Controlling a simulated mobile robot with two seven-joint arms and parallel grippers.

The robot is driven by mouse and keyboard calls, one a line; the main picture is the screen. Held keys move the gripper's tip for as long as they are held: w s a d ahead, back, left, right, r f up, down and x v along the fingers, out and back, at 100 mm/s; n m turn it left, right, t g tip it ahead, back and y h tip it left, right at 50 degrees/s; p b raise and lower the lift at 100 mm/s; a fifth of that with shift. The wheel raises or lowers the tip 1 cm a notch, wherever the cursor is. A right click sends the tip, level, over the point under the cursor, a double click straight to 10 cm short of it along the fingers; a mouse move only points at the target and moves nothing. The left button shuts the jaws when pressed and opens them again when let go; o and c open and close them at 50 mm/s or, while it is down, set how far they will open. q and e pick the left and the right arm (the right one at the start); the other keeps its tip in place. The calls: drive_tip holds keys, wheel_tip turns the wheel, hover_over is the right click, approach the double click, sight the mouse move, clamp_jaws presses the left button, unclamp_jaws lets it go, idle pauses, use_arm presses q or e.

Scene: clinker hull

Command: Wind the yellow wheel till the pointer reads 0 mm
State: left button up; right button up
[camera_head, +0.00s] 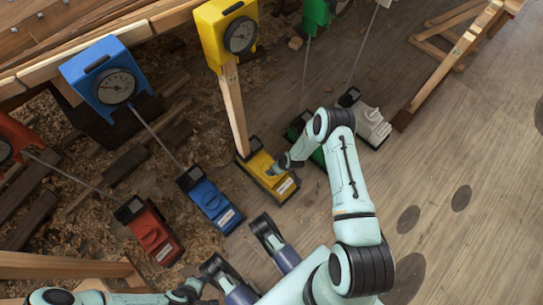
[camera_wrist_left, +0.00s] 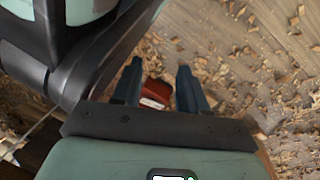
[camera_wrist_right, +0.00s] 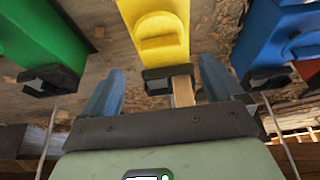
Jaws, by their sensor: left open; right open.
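The yellow winder (camera_head: 284,187) sits on the floor at the foot of a wooden post. Its yellow wheel (camera_wrist_right: 160,36), a raised round knob with a grip bar, shows in the right wrist view. The yellow gauge box (camera_head: 213,30) tops the post; its dial (camera_head: 241,36) is too small to read. My right gripper (camera_wrist_right: 160,85) is open and empty, with the wheel beyond its fingertips; in the head view it is beside the winder, partly hiding it. I cannot tell if it touches. My left gripper (camera_wrist_left: 158,75) is open and empty, low at left.
Blue (camera_head: 210,200) and red (camera_head: 150,230) winders stand left of the yellow one; green (camera_head: 297,125) and white (camera_head: 371,125) ones stand right. A blue gauge box (camera_head: 85,75) is on the hull edge.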

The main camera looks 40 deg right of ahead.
drive_tip(key=b+x, duration=0.2)
drive_tip(key=x, duration=0.4)
drive_tip(key=shift+w+f, duration=0.1)
drive_tip(key=shift+f, duration=0.15)
use_arm(q)
drive_tip(key=s+f+g, duration=0.2)
drive_tip(key=s+f, duration=0.1)
drive_tip(key=s, duration=0.3)
drive_tip(key=shift+s+a+f+b, duration=0.15)
drive_tip(key=shift+a+f+b, duration=0.1)
drive_tip(key=shift+a+b, duration=0.15)
use_arm(e)
drive_tip(key=shift+w+f, duration=0.25)
drive_tip(key=shift+f, duration=0.35)
drive_tip(key=c, duration=1)
